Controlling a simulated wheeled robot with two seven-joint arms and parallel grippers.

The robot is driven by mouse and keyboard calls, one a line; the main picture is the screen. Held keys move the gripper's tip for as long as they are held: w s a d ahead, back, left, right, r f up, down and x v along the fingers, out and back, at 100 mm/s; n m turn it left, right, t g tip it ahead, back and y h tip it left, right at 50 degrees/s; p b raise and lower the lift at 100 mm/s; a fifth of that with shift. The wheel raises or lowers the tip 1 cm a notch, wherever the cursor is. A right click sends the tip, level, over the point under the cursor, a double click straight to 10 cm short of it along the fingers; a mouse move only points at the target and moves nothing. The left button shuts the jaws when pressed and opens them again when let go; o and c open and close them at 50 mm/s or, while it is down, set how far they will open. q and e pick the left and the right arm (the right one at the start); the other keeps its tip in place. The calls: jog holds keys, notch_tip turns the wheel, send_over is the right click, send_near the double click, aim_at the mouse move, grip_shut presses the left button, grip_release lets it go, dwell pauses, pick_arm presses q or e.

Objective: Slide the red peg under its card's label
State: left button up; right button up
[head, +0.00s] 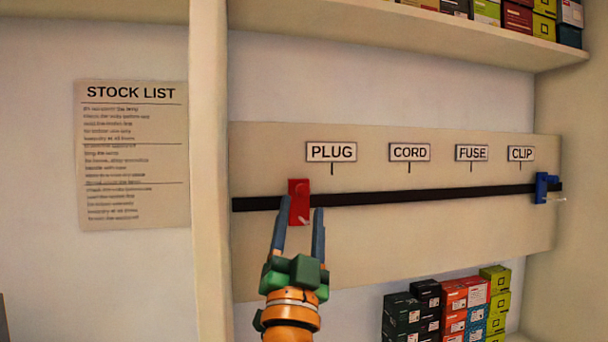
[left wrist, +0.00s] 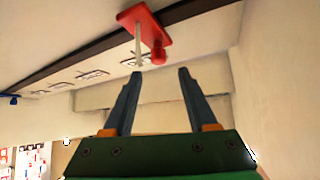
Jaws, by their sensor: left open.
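The red peg (head: 299,203) sits on a dark horizontal rail (head: 420,197), left of the PLUG label (head: 331,152). The CORD (head: 409,152), FUSE (head: 473,153) and CLIP (head: 521,153) labels follow to the right, each with a short tick below. My left gripper (head: 302,205) is open, its fingertips to either side of the peg's lower part in the head view. In the left wrist view, the red peg (left wrist: 147,26) and its pale pin lie beyond the open fingertips (left wrist: 158,73), left of their middle. No contact is visible. My right gripper is out of view.
A blue peg (head: 541,188) sits at the rail's right end, past CLIP. Boxes stand below right (head: 465,303) and on the upper shelf. The rail between the pegs is clear.

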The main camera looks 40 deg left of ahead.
aim_at(304, 194)
pick_arm(q)
jog(key=x, duration=0.1)
jog(key=p+x, duration=0.1)
jog(key=x, duration=0.1)
jog(key=p+x, duration=0.1)
jog(key=x, duration=0.1)
jog(key=shift+w+a+f, duration=0.1)
jog(key=shift+w+a, duration=0.15)
jog(key=shift+a, duration=0.15)
jog(key=shift+w+a+r+p, duration=0.1)
jog(key=shift+w+r+p, duration=0.25)
jog(key=shift+r+p, duration=0.05)
jog(key=shift+f, duration=0.1)
jog(key=shift+c, duration=0.8)
jog(key=shift+w, duration=0.15)
jog(key=c, duration=0.7)
grip_shut()
